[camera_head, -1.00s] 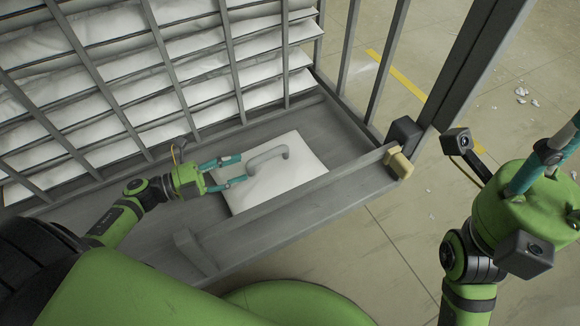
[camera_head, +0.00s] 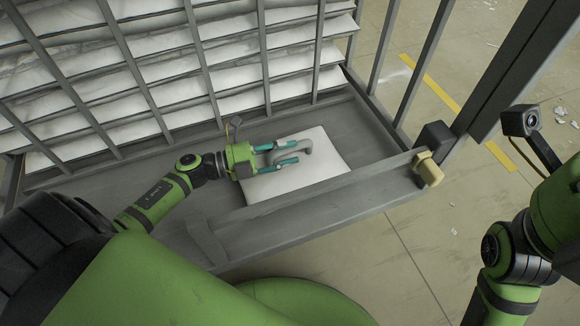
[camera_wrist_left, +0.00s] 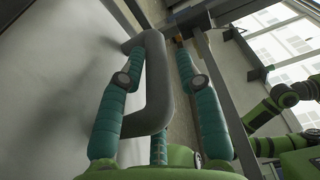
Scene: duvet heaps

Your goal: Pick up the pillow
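The pillow (camera_head: 325,160) is a flat white square lying on the grey deck of a barred cart, with a grey bar-shaped handle (camera_head: 309,146) on top. My left gripper (camera_head: 296,153) is over the pillow with its teal fingers spread at the handle. In the left wrist view, the handle (camera_wrist_left: 156,85) runs between the open fingers (camera_wrist_left: 160,52), close to the left one; I cannot tell whether it touches. The white surface (camera_wrist_left: 60,70) of the pillow fills the left side there. My right arm (camera_head: 555,205) is at the right edge; its fingers are out of frame.
Grey bars (camera_head: 195,60) stand behind the pillow, with stacked white cushions (camera_head: 170,95) beyond. A low rail (camera_head: 310,200) runs along the deck's near edge, with a yellowish block (camera_head: 428,172) at its right end. A grey post (camera_head: 505,75) stands at right.

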